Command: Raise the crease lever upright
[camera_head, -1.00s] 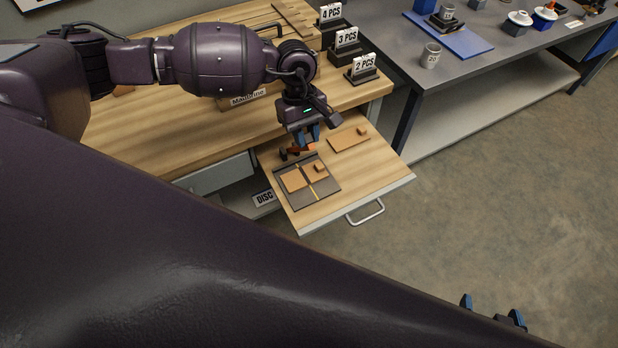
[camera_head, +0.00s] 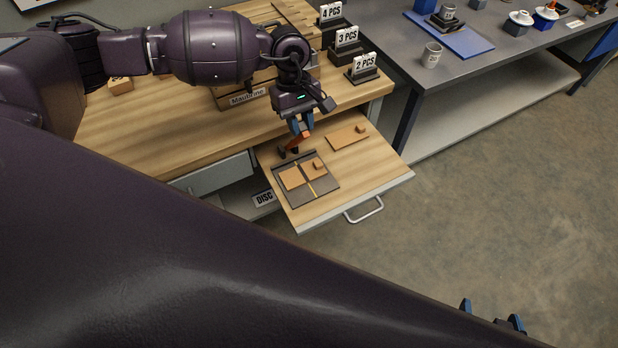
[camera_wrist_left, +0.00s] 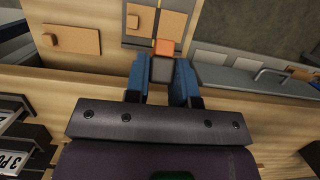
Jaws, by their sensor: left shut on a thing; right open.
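The crease lever (camera_head: 297,142) is an orange-red bar at the back edge of the dark folding plate (camera_head: 321,199) on the pull-out board. It is tilted, rising from a dark pivot block toward my left gripper (camera_head: 303,128). The blue fingers of this gripper are shut on the lever's upper end. In the left wrist view the lever's orange part (camera_wrist_left: 164,47) shows between the fingertips (camera_wrist_left: 163,70); a grey block there hides part of it. My right gripper (camera_head: 491,312) is open and empty at the lower right, partly hidden by my own body.
Tan sheets with a small block (camera_head: 293,177) lie on the folding plate. Another tan sheet (camera_head: 345,139) lies beside it on the pull-out board (camera_head: 375,176). Wooden pieces and count signs (camera_head: 347,39) stand on the bench behind. The floor to the right is clear.

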